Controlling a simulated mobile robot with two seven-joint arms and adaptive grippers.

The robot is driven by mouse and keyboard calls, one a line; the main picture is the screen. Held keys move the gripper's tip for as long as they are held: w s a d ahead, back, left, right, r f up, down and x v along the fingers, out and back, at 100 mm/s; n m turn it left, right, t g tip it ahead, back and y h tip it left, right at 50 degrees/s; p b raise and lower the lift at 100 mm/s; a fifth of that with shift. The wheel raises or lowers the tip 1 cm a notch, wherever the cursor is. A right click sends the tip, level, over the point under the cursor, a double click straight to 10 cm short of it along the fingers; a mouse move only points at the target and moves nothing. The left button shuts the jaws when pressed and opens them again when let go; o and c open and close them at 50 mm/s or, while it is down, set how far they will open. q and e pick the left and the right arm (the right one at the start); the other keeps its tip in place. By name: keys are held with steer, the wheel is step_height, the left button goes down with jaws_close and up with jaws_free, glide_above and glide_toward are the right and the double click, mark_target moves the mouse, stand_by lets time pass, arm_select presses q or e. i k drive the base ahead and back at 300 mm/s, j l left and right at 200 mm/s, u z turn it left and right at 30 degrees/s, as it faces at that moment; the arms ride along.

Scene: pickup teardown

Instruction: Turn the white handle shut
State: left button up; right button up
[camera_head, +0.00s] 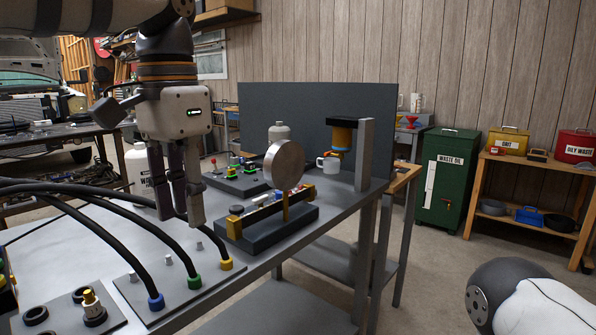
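My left gripper (180,212) points down over the grey bench (70,245), left of the dark fixture. Its fingers look apart, with nothing seen between them. The dark fixture (270,230) carries a bar with gold brackets (285,205) and a round metal disc (285,163) standing above it. I cannot make out a white handle for certain; a small pale part on the bar is too small to tell. A white mug (328,167) sits under an orange and black unit (341,135). My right gripper is outside the view.
Black hoses (125,225) arch across the bench to blue, green and yellow fittings close to the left gripper. A grey panel (375,110) closes the back.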

mark_target(260, 201)
steer(key=i+z, duration=0.15)
steer(key=i, duration=0.9)
